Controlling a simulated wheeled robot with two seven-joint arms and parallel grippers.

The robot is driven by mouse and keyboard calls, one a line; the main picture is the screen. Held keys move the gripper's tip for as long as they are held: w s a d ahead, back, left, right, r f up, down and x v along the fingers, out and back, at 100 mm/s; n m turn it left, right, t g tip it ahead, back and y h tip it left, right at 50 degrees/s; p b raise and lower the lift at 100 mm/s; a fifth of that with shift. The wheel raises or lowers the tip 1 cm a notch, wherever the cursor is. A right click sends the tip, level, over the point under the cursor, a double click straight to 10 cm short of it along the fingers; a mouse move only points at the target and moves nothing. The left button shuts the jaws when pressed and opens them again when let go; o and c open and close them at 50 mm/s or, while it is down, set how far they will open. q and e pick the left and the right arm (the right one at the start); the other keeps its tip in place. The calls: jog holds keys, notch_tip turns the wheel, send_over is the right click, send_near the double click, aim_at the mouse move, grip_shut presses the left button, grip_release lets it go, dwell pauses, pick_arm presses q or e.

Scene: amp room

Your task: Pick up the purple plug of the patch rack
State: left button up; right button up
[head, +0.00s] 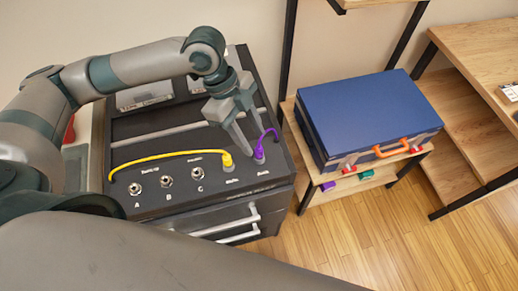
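The purple plug (260,154) stands upright at the right end of the socket row on the black patch rack (150,205). Its purple cable arcs up and back from it. My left gripper (256,143) points down from above, just at the plug's back side. Its two fingers are apart, with nothing visibly gripped between them. I cannot tell whether a fingertip touches the plug or cable. The yellow plug (227,161) sits just to the left, with its yellow cable (165,156) looping to the rack's left side. My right gripper is not in view.
Three empty sockets marked A, B and C (167,181) are left of the yellow plug. A blue case (370,108) with an orange handle stands on a wooden shelf (345,187) to the right. Wooden desks (485,50) are at far right. Floor is clear at lower right.

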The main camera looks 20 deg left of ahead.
aim_at(258, 147)
pick_arm(q)
jog(key=shift+f, duration=0.2)
jog(key=x, duration=0.1)
jog(key=p+x, duration=0.2)
jog(key=shift+w+d+f, duration=0.15)
jog(key=shift+w+f, duration=0.1)
jog(key=shift+f, duration=0.05)
jog(key=shift+d+f, duration=0.2)
jog(key=shift+f, duration=0.45)
jog(key=shift+c, duration=0.6)
grip_shut()
